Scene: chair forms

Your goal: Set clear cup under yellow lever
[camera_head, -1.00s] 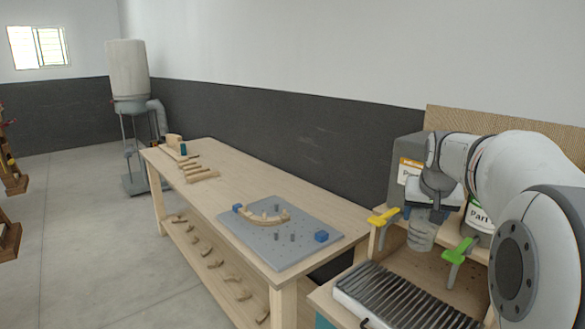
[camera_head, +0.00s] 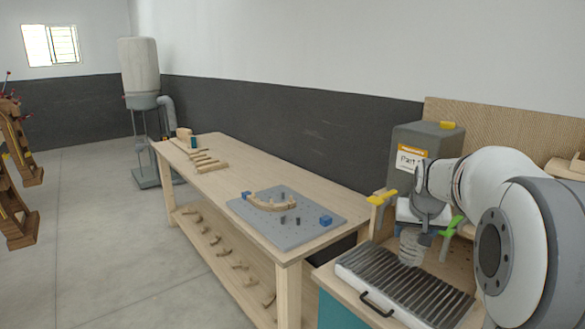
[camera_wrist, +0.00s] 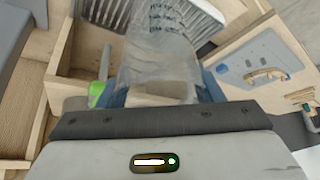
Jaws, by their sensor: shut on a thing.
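My gripper (camera_head: 414,226) is shut on the clear cup (camera_head: 410,248), a ribbed see-through cup. In the head view the cup hangs below the gripper, over the back part of the slatted drip tray (camera_head: 378,281); I cannot tell whether it touches the slats. The yellow lever (camera_head: 382,197) is up and to the left of the cup. The green lever (camera_head: 452,227) is to its right, partly behind my arm. In the wrist view the cup (camera_wrist: 160,55) sits between the blue fingers, with the green lever (camera_wrist: 98,91) to the left.
A grey dispenser box (camera_head: 416,143) with a label stands behind the levers. To the left, a wooden workbench (camera_head: 285,248) carries a grey pegboard (camera_head: 268,234) with a curved wooden piece and blue blocks. Open floor lies farther left.

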